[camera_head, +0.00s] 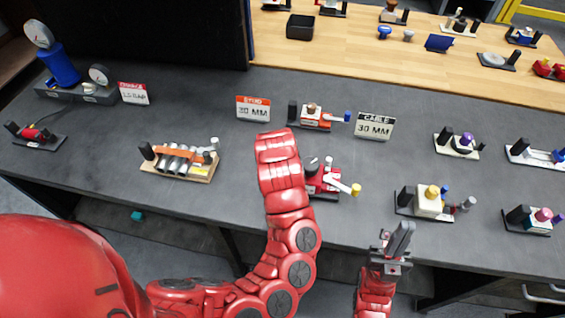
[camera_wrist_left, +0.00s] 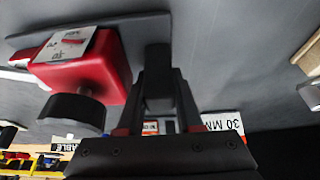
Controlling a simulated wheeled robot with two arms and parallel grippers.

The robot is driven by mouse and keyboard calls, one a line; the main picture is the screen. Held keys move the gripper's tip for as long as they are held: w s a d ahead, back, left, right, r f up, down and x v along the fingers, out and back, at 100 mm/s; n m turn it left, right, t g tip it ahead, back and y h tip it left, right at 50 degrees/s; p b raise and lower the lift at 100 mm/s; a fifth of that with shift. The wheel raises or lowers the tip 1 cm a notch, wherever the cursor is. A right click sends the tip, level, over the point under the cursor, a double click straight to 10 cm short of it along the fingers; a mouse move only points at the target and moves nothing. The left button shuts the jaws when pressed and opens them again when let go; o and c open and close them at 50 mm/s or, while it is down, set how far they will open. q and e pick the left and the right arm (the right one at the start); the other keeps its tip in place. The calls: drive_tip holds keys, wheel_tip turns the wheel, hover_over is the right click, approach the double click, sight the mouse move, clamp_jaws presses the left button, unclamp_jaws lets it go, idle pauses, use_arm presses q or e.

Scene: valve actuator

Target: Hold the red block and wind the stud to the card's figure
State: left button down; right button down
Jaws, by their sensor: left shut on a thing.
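A red block (camera_head: 325,181) with a white crank arm and yellow knob (camera_head: 356,189) sits on a dark plate at the front middle of the table. In the left wrist view the red block (camera_wrist_left: 95,70) shows a white scale with a red mark, too small to read surely, and a black round knob (camera_wrist_left: 72,114). My left gripper (camera_wrist_left: 158,88) is shut on a black post standing on that plate, beside the block; my arm hides it in the head view. The stud card (camera_head: 253,108) reads 30 MM. My right gripper (camera_head: 394,240) is at the front edge, apart from the block; its opening is unclear.
A cable card (camera_head: 374,127) also reads 30 MM. A unit with metal cylinders (camera_head: 182,161) is left; a cream block unit (camera_head: 427,202) is right.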

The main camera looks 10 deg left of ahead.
use_arm(q)
drive_tip(key=shift+f, duration=0.5)
idle(1.2)
